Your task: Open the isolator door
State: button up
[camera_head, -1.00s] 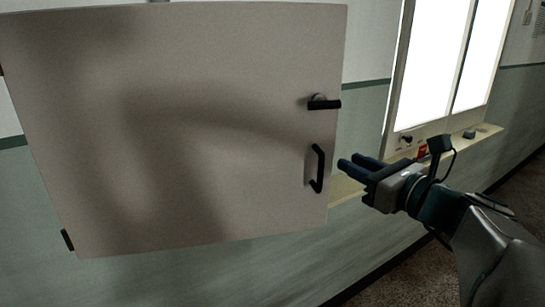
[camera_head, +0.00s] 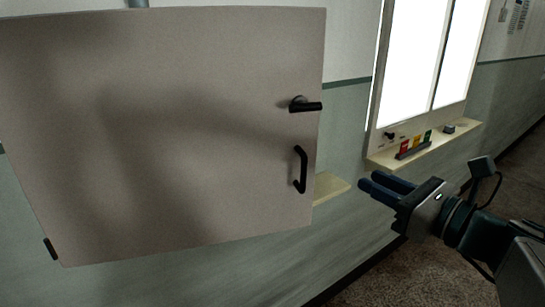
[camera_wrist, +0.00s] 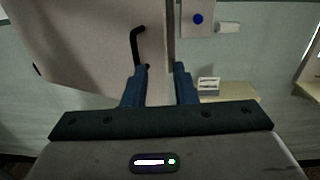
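The isolator door (camera_head: 180,130) is a large grey-beige panel on a wall cabinet, and it looks shut. A black rotary handle (camera_head: 305,105) sits near its right edge with the lever pointing right. A black bar pull handle (camera_head: 300,170) is mounted upright below it; it also shows in the wrist view (camera_wrist: 136,46). My gripper (camera_head: 368,187) is to the right of the pull handle, apart from it, with blue fingers. In the wrist view the fingers (camera_wrist: 160,85) are spread with a gap and nothing between them.
A short ledge (camera_head: 330,188) sticks out beside the door's lower right. Speckled floor is free at lower right.

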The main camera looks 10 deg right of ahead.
jog(key=shift+v, duration=2.65)
